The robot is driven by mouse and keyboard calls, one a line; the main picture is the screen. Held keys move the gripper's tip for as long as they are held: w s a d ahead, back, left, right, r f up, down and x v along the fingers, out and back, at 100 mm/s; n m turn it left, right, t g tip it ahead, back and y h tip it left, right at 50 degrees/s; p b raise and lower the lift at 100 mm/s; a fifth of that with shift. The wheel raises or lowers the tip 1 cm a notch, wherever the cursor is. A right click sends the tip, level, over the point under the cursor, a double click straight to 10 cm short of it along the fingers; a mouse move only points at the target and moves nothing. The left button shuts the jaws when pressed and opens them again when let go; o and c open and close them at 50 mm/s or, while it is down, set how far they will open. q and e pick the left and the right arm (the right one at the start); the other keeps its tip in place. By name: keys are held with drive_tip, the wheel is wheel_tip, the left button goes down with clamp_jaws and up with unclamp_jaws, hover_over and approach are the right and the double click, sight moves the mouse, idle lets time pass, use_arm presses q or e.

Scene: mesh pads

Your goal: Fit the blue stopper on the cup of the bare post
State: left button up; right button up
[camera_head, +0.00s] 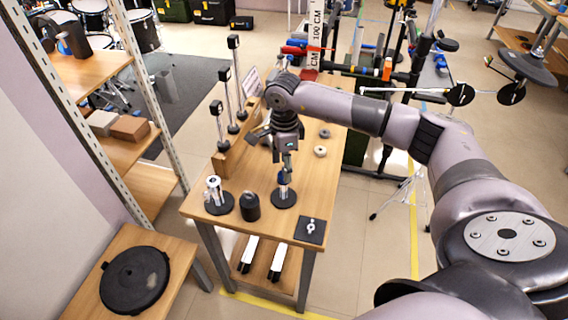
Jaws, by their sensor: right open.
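My right gripper (287,155) is open and points down, directly above a post on a round black base (285,201) near the table's front. A small blue piece, which looks like the blue stopper (284,179), shows at the top of that post, just under the fingertips. I cannot tell whether it sits fully in the cup or touches the fingers. Another round black base (219,207) to the left carries silvery upright parts. My left gripper is not in view.
A dark weight-like object (250,206) stands between the bases on the wooden table (195,204). A black square plate with a ring (311,229) lies at the front right corner. Tall slim stands (232,115) line the left edge.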

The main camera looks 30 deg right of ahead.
wheel_tip(320, 180, up, 12)
idle(0.7)
idle(0.5)
